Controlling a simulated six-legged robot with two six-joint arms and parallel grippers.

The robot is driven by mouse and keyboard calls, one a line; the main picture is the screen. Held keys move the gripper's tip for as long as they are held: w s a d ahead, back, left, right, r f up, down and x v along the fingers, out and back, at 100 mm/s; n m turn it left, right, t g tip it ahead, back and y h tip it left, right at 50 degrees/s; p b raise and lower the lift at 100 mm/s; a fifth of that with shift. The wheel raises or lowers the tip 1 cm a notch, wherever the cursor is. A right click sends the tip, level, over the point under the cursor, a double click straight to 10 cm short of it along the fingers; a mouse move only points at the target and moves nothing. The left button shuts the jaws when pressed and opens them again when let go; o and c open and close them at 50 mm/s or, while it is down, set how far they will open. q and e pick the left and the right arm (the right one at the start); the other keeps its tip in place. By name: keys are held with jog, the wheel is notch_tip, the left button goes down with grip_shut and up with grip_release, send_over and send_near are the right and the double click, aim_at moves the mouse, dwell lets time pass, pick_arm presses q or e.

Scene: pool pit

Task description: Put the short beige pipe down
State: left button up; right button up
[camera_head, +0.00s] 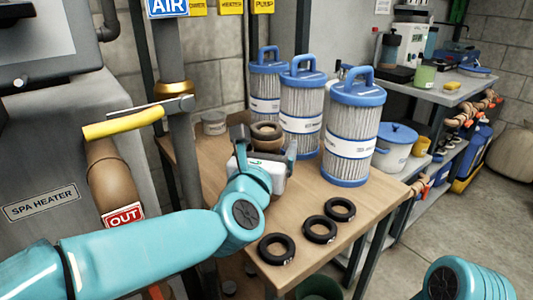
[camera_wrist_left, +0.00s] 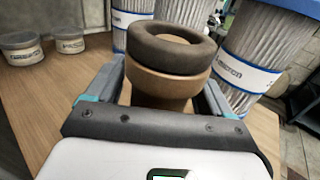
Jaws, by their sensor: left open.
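The short beige pipe (camera_wrist_left: 165,84) stands upright on the wooden table (camera_head: 330,190), with a dark brown ring (camera_wrist_left: 170,46) around its top. In the head view the pipe (camera_head: 266,144) is partly hidden behind my left gripper (camera_head: 265,141). The left gripper is open, with one finger on each side of the pipe; it also shows in the left wrist view (camera_wrist_left: 163,76). Gaps show between the fingers and the pipe. The pipe's lower end is hidden by the gripper body. My right gripper is not in view; only part of its arm shows at lower right.
Three blue-capped filter cartridges (camera_head: 353,130) stand close behind and to the right of the pipe. Three black rings (camera_head: 319,229) lie along the table's front right. Small tubs (camera_wrist_left: 70,41) stand at the back left. A yellow-handled valve (camera_head: 123,123) is left of the gripper.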

pick_arm(q)
jog(key=v, duration=1.1)
jog(key=shift+s+r, duration=0.15)
jog(key=shift+s, duration=0.2)
jog(key=shift+s+a, duration=0.1)
jog(key=shift+s, duration=0.1)
